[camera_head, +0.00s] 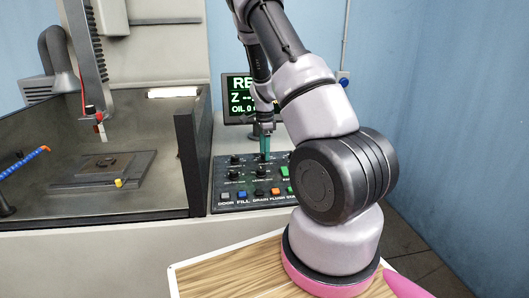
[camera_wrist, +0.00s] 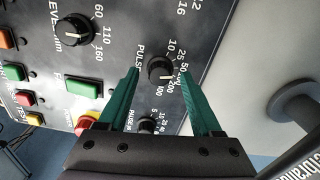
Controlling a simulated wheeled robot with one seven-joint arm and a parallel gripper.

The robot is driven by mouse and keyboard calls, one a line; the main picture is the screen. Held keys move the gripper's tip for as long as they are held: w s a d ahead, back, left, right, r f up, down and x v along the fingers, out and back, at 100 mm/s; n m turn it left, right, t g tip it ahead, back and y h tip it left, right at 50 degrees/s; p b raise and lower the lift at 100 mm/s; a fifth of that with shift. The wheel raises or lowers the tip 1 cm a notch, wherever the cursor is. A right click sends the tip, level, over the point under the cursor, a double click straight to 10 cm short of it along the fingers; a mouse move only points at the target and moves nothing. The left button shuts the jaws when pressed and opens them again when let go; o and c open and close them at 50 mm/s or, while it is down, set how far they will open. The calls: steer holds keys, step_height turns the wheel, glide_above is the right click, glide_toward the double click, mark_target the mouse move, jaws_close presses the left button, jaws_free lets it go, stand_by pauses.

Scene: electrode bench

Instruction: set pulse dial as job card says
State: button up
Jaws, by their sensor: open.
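The pulse dial (camera_wrist: 159,70) is a black knob with a white pointer line on the dark panel. It is beside the lettering PULSE and a number scale that includes 10, 25, 50, 100 and 200. The pointer is at the side of the larger numbers; I cannot tell its exact setting. My gripper (camera_wrist: 159,76) is open, with one green finger on each side of the dial; contact is unclear. In the head view my gripper (camera_head: 265,147) points down over the control panel (camera_head: 225,200). I see no job card in either view.
Other knobs are close by: the level dial (camera_wrist: 74,30) and the pause dial (camera_wrist: 148,124). A green button (camera_wrist: 83,86) and a red and yellow button (camera_wrist: 87,121) are on the same panel. A screen (camera_head: 235,100) stands behind, and the tank wall (camera_head: 190,160) is to the left.

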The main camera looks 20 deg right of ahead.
step_height(320, 180, up, 10)
steer(key=shift+r, duration=0.15)
stand_by(0.4)
steer(key=s+a+r+n+t+y, duration=0.1)
steer(key=s+a+r+n, duration=0.25)
steer(key=r, duration=0.25)
steer(key=s+a+r+n+t+y, duration=0.1)
steer(key=s+a+r+n, duration=0.1)
steer(key=s+a+r, duration=0.3)
steer(key=s+a+r+n+t, duration=0.1)
steer(key=s+r+n+t, duration=0.15)
steer(key=r, duration=0.45)
steer(key=s+a+r+n+t, duration=0.1)
steer(key=s+a+r+n, duration=0.1)
steer(key=s, duration=0.6)
steer(key=s+a+r+n+t, duration=0.1)
steer(key=s+a+r+n, duration=0.2)
steer(key=s, duration=0.5)
steer(key=r+n, duration=0.1)
steer(key=n, duration=0.1)
steer(key=shift+s+a+r+n+t, duration=0.25)
steer(key=shift+a+r+n+t, duration=0.05)
steer(key=shift+t, duration=0.05)
